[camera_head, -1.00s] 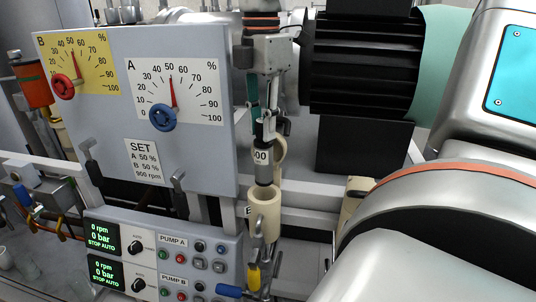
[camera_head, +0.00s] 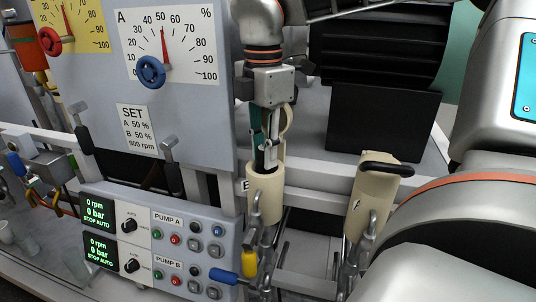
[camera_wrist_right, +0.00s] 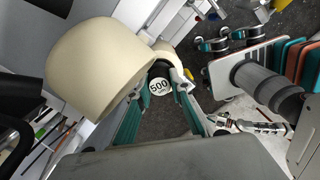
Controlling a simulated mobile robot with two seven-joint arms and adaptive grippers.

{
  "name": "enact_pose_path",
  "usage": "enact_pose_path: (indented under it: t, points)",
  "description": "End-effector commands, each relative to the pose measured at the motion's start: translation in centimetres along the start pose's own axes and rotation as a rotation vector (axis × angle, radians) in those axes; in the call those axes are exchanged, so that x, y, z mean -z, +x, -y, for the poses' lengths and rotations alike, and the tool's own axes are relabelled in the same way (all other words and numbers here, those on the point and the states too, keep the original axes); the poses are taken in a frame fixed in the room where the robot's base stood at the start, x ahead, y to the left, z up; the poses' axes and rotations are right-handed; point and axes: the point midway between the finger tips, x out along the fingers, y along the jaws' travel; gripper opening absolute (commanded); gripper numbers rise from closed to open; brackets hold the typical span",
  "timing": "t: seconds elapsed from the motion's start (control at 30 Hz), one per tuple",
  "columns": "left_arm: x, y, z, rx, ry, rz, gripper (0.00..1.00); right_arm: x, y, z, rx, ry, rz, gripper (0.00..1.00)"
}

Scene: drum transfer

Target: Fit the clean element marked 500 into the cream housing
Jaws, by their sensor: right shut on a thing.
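My right gripper (camera_head: 268,145) points down at the mouth of the near-left cream housing (camera_head: 264,200), an upright open cylinder. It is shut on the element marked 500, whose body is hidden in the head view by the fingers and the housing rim. In the right wrist view, the element's white round 500 face (camera_wrist_right: 160,87) shows between the teal-sided fingers of the right gripper (camera_wrist_right: 162,105). I cannot tell how deep the element sits. My left gripper is not in view.
A second cream cylinder (camera_head: 371,195) with a black handle stands to the right. The gauge board (camera_head: 200,110) and pump panel (camera_head: 150,245) are close on the left. A large cream curved part (camera_wrist_right: 95,65) is near the gripper in the right wrist view.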

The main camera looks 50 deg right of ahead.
Motion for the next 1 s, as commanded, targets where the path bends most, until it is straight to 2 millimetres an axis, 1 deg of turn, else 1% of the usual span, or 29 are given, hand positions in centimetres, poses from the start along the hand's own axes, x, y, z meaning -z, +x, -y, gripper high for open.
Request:
enact_pose_path:
  t: [0.2,0.33,0.37,0.4,0.77,0.83,0.87,1.0]
  points:
    - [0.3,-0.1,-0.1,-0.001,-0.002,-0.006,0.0,0.0,-0.1,0.0,-0.004,-0.001,0.001,0.0]
    - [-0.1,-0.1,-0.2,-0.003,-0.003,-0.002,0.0,0.0,0.3,-0.1,-0.003,-0.002,0.001,0.0]
    - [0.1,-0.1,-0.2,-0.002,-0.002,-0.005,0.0,0.0,0.2,0.0,-0.003,-0.001,0.001,0.29]
    - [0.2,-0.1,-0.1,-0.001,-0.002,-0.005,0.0,0.0,0.1,0.0,-0.003,-0.001,0.001,0.38]
    - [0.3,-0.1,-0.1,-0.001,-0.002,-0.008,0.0,0.0,0.0,0.0,-0.004,-0.002,0.001,0.38]
    - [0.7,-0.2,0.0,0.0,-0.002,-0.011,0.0,0.0,-0.3,0.0,-0.005,-0.001,0.001,0.38]
    - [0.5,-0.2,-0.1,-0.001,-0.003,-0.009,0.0,0.0,-0.6,0.0,-0.006,-0.001,0.002,0.38]
    - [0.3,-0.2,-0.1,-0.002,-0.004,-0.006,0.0,0.0,-2.8,-0.1,-0.01,-0.001,0.002,0.38]
